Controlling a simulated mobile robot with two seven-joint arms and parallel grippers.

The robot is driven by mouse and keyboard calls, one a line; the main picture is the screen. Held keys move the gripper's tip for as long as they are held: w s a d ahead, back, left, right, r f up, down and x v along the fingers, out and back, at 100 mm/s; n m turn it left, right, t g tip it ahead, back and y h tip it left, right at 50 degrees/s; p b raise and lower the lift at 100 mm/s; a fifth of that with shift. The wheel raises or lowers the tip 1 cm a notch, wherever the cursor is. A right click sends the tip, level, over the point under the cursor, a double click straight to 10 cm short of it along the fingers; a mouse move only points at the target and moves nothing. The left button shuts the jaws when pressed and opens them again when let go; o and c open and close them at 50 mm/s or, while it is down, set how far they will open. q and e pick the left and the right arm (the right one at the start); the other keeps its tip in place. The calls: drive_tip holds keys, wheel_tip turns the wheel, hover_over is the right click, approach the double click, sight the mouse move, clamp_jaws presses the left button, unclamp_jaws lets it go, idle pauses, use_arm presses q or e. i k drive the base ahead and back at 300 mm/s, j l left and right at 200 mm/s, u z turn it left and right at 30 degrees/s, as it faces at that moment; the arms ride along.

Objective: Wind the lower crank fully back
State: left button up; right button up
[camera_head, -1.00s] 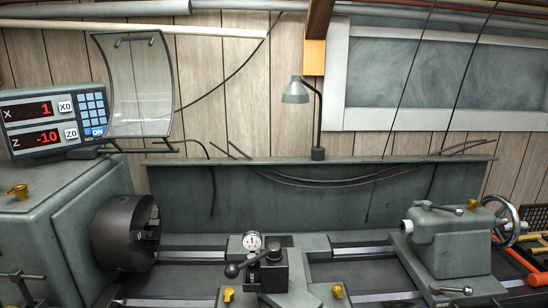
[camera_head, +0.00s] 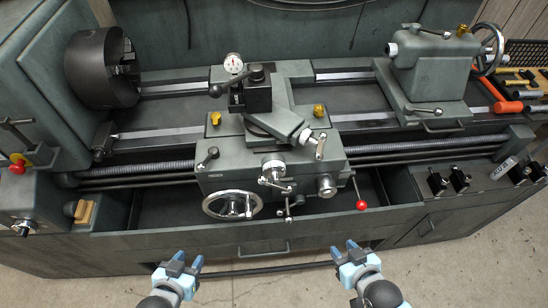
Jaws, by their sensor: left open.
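The lathe carriage (camera_head: 300,168) stands in the middle of the view. On its front is a crank with a metal ball handle (camera_head: 274,172), lower than another crank (camera_head: 312,141) at the end of the angled slide. A round handwheel (camera_head: 232,205) sits further down on the left of the apron. I cannot tell for sure which one the task calls the lower crank. My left gripper (camera_head: 187,262) is open and empty, below and left of the handwheel. My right gripper (camera_head: 344,250) is open and empty, below and right of the cranks. Neither touches the lathe.
The chuck (camera_head: 103,68) is at the left and the tailstock (camera_head: 430,62) at the right. A red-knobbed lever (camera_head: 360,204) sticks out right of the apron. A handle (camera_head: 263,252) is on the cabinet front. Free floor lies in front of the lathe.

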sight(273, 170)
drive_tip(key=j+z, duration=0.1)
drive_tip(key=j, duration=1.4)
